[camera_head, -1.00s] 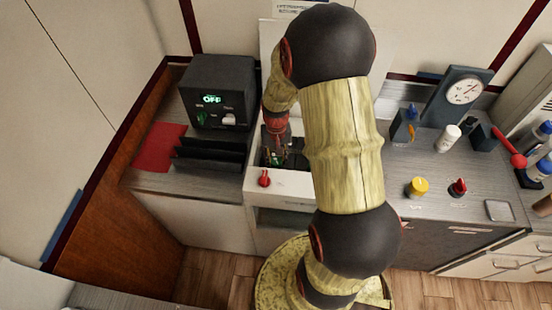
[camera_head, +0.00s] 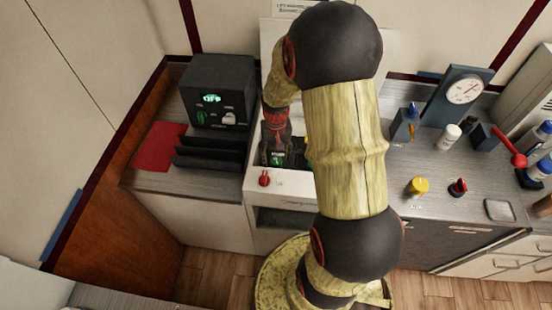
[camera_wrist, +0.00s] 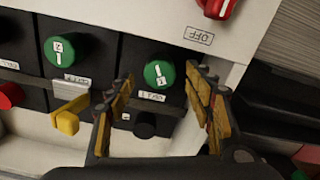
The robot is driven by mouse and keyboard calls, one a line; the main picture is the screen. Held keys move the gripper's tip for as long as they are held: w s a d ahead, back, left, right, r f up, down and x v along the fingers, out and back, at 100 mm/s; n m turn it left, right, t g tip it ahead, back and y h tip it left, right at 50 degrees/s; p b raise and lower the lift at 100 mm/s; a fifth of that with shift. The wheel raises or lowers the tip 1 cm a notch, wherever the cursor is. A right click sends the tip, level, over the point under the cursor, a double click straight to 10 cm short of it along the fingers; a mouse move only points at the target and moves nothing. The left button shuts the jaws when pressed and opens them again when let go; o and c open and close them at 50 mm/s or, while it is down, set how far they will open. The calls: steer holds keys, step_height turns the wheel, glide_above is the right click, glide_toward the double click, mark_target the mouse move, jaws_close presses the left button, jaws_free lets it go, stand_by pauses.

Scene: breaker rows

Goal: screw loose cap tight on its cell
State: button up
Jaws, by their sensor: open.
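In the wrist view, two round green caps show on black cells: one (camera_wrist: 160,74) just beyond my fingertips, the other (camera_wrist: 59,50) further left. Each has a white mark on its face and a small label below; I cannot tell from these frames which is loose. My gripper (camera_wrist: 162,80) is open, with one finger on each side of the nearer cap and nothing visibly held. Whether the fingers touch that cap is unclear. In the head view my gripper (camera_head: 280,143) is over the white-fronted unit (camera_head: 290,182), and my arm hides part of it.
A yellow lever (camera_wrist: 68,120) and a red part (camera_wrist: 10,96) lie left of the fingers. A red knob (camera_wrist: 217,7) sits near an OFF label. A black box (camera_head: 218,92) with a lit OFF display stands left; a gauge (camera_head: 463,90) and bottles stand right.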

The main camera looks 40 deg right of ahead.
mark_target(276, 160)
step_height(276, 160, up, 10)
stand_by(0.4)
steer(key=shift+r, duration=0.1)
